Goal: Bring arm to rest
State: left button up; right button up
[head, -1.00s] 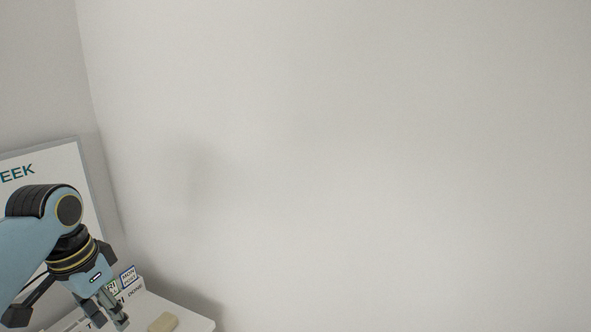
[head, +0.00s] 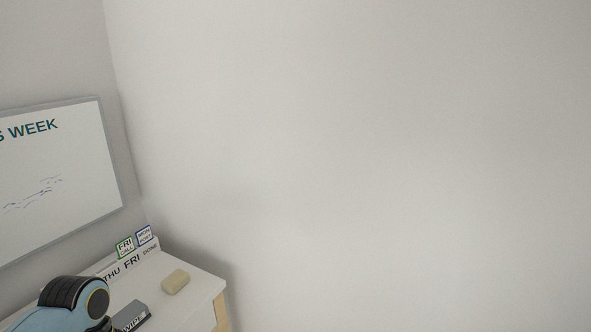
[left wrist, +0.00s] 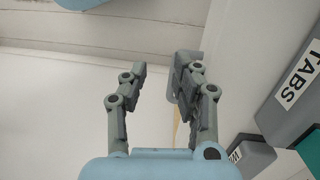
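My left arm shows low at the left of the head view, with its dark, yellow-ringed joint over the desk's front part. Its fingers are below the frame there. In the left wrist view my left gripper (left wrist: 163,82) has its two fingers spread apart, with nothing held between them. A small grey piece (left wrist: 184,82) shows by the right finger; I cannot tell what it is. My right gripper is in neither view.
A white desk (head: 196,311) holds a beige block (head: 175,281), a grey "WIPE" block (head: 132,316) and two cards, green-edged (head: 125,247) and blue-edged (head: 144,236). A whiteboard (head: 60,207) hangs behind. A grey "TABS" box (left wrist: 278,112) stands right of the gripper.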

pick_arm(q)
jog(key=s+f+n+t+y+b, duration=0.1)
jog(key=s+f+b, duration=0.8)
jog(key=s+f, duration=2.4)
jog(key=shift+s+a+f+n+t+y, duration=0.25)
jog(key=shift+f+n+t, duration=0.35)
jog(key=shift+f+n, duration=0.95)
jog(key=shift+w+f+m, duration=0.1)
jog(key=shift+f+m, duration=0.2)
jog(key=shift+m, duration=0.05)
